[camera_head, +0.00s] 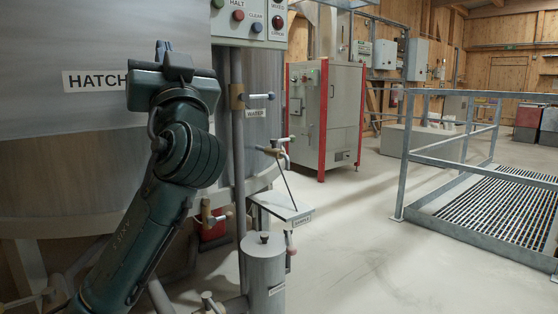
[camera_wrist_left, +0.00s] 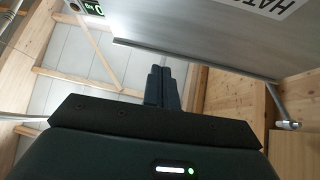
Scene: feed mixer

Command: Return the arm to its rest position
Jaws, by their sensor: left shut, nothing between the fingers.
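My left arm rises from the bottom left of the head view, in front of the grey mixer tank (camera_head: 85,170). My left gripper (camera_head: 162,48) points upward beside the HATCH label (camera_head: 95,80) and covers a little of the tank behind it. The left wrist view shows its two dark fingers (camera_wrist_left: 162,76) together, with nothing between them. Above them in that view is the metal tank's edge (camera_wrist_left: 210,62), apart from the fingers as far as I can tell. My right gripper is not in view.
A control panel (camera_head: 250,20) with buttons is right of the gripper. A WATER valve lever (camera_head: 258,96) and pipe (camera_head: 237,150) stand right of my arm. A grey canister (camera_head: 265,270) stands low ahead. Open floor (camera_head: 350,235) lies right, before a railing (camera_head: 450,145).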

